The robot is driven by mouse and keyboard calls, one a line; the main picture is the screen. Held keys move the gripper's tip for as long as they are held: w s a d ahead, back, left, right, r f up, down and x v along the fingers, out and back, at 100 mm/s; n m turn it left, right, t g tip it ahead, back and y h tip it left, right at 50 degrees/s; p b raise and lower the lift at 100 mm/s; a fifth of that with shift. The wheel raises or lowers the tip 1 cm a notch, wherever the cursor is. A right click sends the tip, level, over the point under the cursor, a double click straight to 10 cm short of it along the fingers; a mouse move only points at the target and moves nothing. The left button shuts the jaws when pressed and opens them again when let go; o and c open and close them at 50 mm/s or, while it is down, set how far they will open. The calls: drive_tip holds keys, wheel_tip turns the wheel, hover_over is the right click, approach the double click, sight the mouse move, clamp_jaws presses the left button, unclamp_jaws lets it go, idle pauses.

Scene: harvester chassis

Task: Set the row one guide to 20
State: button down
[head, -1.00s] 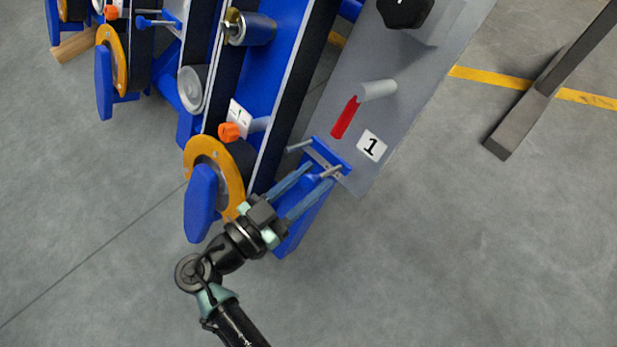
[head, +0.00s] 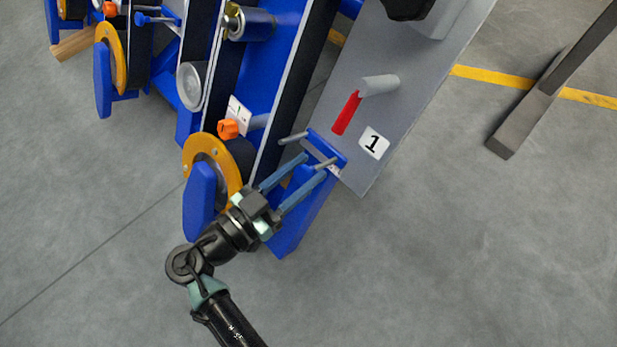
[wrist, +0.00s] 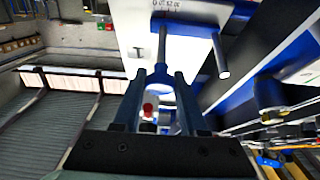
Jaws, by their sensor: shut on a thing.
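The row one guide is a blue bracket (head: 326,147) with grey rods, at the lower end of the grey panel (head: 345,175) with the white label 1 (head: 373,142). My gripper (head: 315,164) reaches up to it from the lower left in the head view. In the wrist view my gripper (wrist: 162,80) has its fingers on either side of a blue rounded part (wrist: 161,82) with a grey rod (wrist: 162,43) above it. I take that part for the guide's. Small scale markings (wrist: 175,3) show at the top edge, too small to read surely. The exact contact is unclear.
A red lever (head: 346,113) on a grey stub (head: 380,86) and a black knob (head: 408,8) stand on the panel. An orange-rimmed wheel (head: 213,160) and an orange knob (head: 228,129) are close left of my gripper. Floor at right is clear up to a dark beam (head: 515,137).

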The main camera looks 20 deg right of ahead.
drive_tip(key=shift+w+a, duration=0.15)
drive_tip(key=shift+w, duration=0.15)
drive_tip(key=shift+c, duration=2.3)
unclamp_jaws()
drive_tip(key=p+v, duration=0.3)
drive_tip(key=v, duration=1)
